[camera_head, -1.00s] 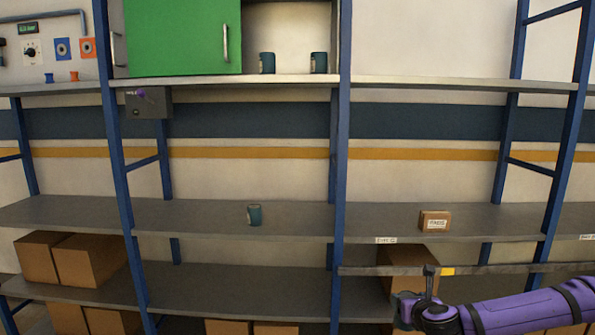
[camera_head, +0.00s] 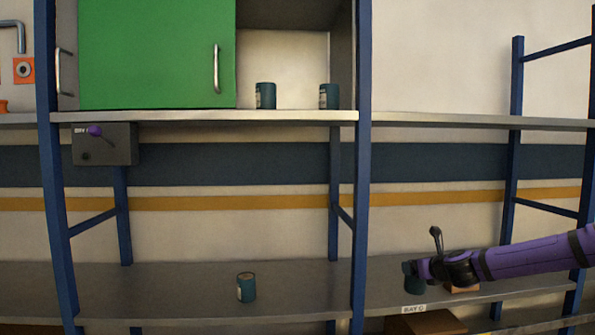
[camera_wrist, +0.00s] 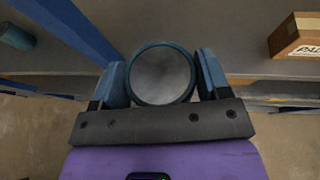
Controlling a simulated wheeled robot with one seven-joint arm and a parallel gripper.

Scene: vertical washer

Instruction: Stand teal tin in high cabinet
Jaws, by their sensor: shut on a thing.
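My gripper (camera_wrist: 161,82) is shut on a teal tin (camera_wrist: 160,75), which fills the space between the blue fingers with its round grey end facing the wrist camera. In the head view my gripper (camera_head: 416,270) and the held tin (camera_head: 411,278) are at the lower right, in front of the shelf marked BAY C. The high cabinet (camera_head: 285,72) is at the upper left. Its green door (camera_head: 155,55) covers the left part, and the right part is open. Two teal tins, one left (camera_head: 265,96) and one right (camera_head: 329,96), stand upright in the open part.
Another teal tin (camera_head: 246,287) stands on the lower shelf (camera_head: 180,285), left of a blue post (camera_head: 360,200). A cardboard box (camera_head: 462,287) is partly hidden behind my arm. A grey box with a purple lever (camera_head: 105,145) hangs under the cabinet.

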